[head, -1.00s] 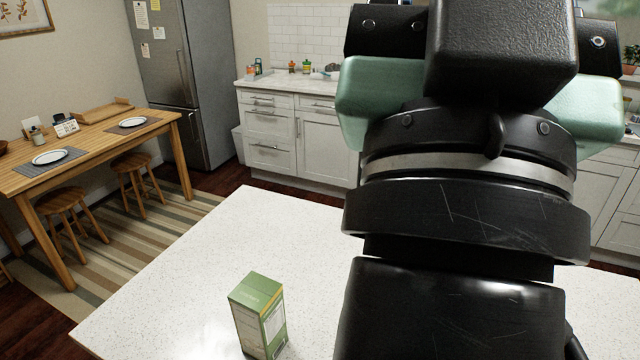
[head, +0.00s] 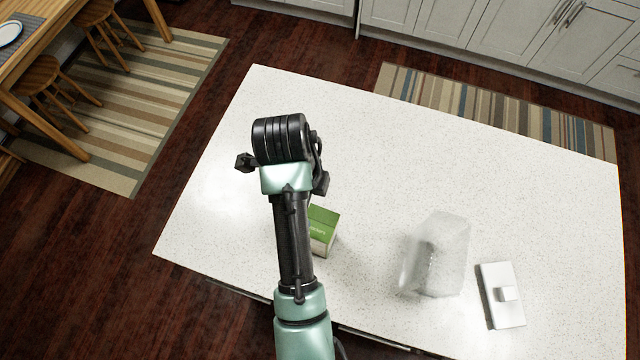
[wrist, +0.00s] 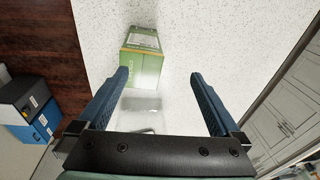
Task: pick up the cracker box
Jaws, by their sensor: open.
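The cracker box (head: 324,230) is a green carton on the white counter, partly hidden behind my arm in the head view. In the wrist view the cracker box (wrist: 142,55) lies beyond my fingertips, nearer the left finger. My gripper (wrist: 159,76) is open, with its two blue fingers apart and nothing held between them. The box is apart from both fingers. In the head view the fingers are mostly hidden by my wrist.
A clear, see-through container (head: 437,255) stands right of the box, with a white lid-like piece (head: 501,295) beside it. A see-through shape (wrist: 137,106) also shows between my fingers. The counter's far part (head: 450,150) is bare. Blue and black boxes (wrist: 32,112) show at the wrist view's left.

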